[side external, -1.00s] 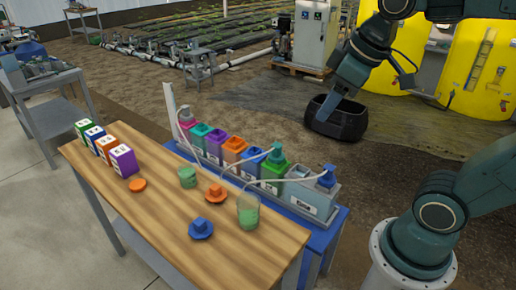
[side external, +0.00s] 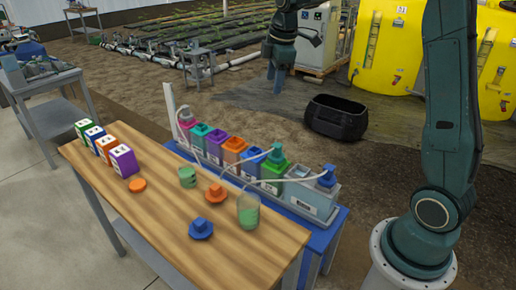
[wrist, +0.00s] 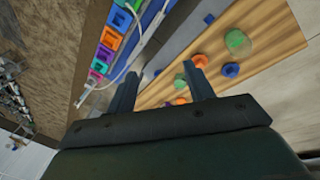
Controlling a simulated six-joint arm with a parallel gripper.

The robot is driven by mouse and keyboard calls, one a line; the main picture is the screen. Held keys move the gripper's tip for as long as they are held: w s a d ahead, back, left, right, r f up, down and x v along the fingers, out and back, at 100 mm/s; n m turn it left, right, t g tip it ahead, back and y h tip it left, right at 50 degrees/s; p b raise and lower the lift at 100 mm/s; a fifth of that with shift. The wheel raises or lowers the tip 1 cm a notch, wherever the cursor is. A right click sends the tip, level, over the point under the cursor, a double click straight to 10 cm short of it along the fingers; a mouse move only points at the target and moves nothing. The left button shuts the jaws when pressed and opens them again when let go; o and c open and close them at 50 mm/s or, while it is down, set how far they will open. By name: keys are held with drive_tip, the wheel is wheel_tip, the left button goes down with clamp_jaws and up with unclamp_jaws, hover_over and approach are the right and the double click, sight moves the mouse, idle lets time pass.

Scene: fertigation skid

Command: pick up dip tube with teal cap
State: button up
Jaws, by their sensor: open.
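A teal container with a teal cap (side external: 201,130) stands second from the left in the row of coloured containers in the side view. A dip tube under that cap cannot be made out. A teal top (wrist: 99,66) shows small at the upper left of the wrist view. My gripper (side external: 279,75) hangs in the air beyond the row, high above the ground, pointing down. In the wrist view its two fingers (wrist: 160,84) are apart with nothing between them. It is well away from the teal cap and touches nothing.
The row stands on a blue bench (side external: 335,226) beside a wooden table (side external: 130,215). Pale hoses arch over the row to caps. The table holds labelled boxes (side external: 123,161), loose orange and blue caps (side external: 201,228) and green-filled beakers (side external: 248,211). A black tub (side external: 336,118) sits on the ground.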

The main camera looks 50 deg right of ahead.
drive_tip(key=w+d+f+n+g, duration=0.1)
drive_tip(key=w+d+f+n, duration=0.3)
drive_tip(key=w+d+f, duration=0.45)
drive_tip(key=n+g, duration=0.1)
drive_tip(key=n, duration=0.3)
approach(277, 145)
drive_tip(key=shift+y, duration=0.3)
drive_tip(key=shift+w+d+f, duration=0.1)
drive_tip(key=shift+f, duration=1.45)
drive_tip(key=shift+w+d+f, duration=0.1)
drive_tip(key=shift+f, duration=1.45)
drive_tip(key=shift+f, duration=0.15)
drive_tip(key=shift+d+f, duration=0.1)
drive_tip(key=shift+f, duration=2.35)
drive_tip(key=shift+c, duration=0.4)
clamp_jaws()
